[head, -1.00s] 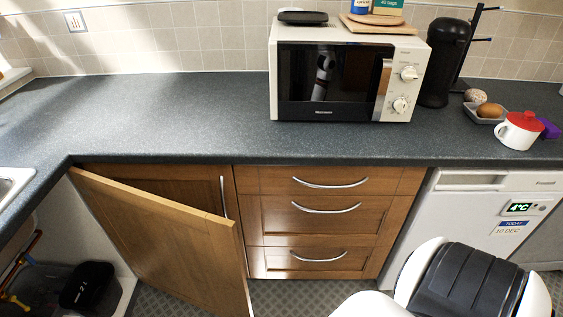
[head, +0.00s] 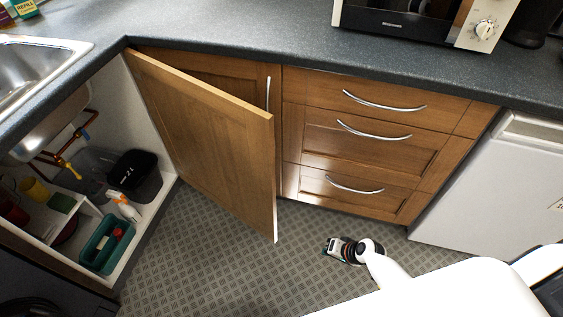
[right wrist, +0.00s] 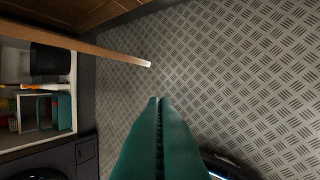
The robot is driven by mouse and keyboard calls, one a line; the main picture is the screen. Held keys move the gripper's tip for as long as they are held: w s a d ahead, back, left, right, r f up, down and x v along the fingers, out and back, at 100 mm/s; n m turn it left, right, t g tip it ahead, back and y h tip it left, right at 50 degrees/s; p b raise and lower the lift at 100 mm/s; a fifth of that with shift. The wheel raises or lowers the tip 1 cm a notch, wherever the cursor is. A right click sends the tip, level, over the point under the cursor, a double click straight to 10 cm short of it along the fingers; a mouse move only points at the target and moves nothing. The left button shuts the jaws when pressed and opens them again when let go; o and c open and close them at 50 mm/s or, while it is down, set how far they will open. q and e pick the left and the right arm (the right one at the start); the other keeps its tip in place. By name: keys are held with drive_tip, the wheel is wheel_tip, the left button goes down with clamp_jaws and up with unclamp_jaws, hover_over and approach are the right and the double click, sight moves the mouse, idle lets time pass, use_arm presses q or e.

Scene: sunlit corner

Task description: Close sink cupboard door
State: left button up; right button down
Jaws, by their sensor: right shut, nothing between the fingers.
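The wooden sink cupboard door (head: 210,140) stands wide open, swung out to the right of the cupboard opening. Its free edge is near the middle of the head view. The open cupboard (head: 110,190) under the sink shows pipes and containers. My right gripper (head: 333,247) is low over the floor, to the right of the door's free edge and apart from it. In the right wrist view its teal fingers (right wrist: 160,100) are shut and empty, and the door (right wrist: 105,51) shows edge-on beyond the tips, up and left. My left gripper is out of view.
A drawer unit (head: 375,145) with metal handles stands behind and right of the door. A white appliance (head: 480,190) is further right. A black container (head: 135,172) and a green caddy (head: 107,245) are inside the cupboard. The patterned floor (head: 215,260) before the door is clear.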

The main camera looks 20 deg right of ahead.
drive_tip(key=w+r+m+t+y+b, duration=0.2)
drive_tip(key=w+r+t+y+b, duration=0.15)
drive_tip(key=w+r, duration=0.65)
drive_tip(key=w+a+r+n+t+y+b, duration=0.1)
drive_tip(key=w+r+y+b, duration=0.15)
drive_tip(key=r, duration=0.65)
drive_tip(key=w+a+r+t+y+b, duration=0.1)
drive_tip(key=w+r+y+b, duration=0.2)
drive_tip(key=r, duration=0.6)
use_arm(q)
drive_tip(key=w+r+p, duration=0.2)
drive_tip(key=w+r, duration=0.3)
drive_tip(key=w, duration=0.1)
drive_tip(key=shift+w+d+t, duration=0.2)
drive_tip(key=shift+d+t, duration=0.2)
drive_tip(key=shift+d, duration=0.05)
use_arm(e)
drive_tip(key=w+a+y, duration=0.1)
drive_tip(key=w+a, duration=0.5)
drive_tip(key=a, duration=0.2)
drive_tip(key=shift+a+r, duration=0.1)
drive_tip(key=shift+r, duration=0.05)
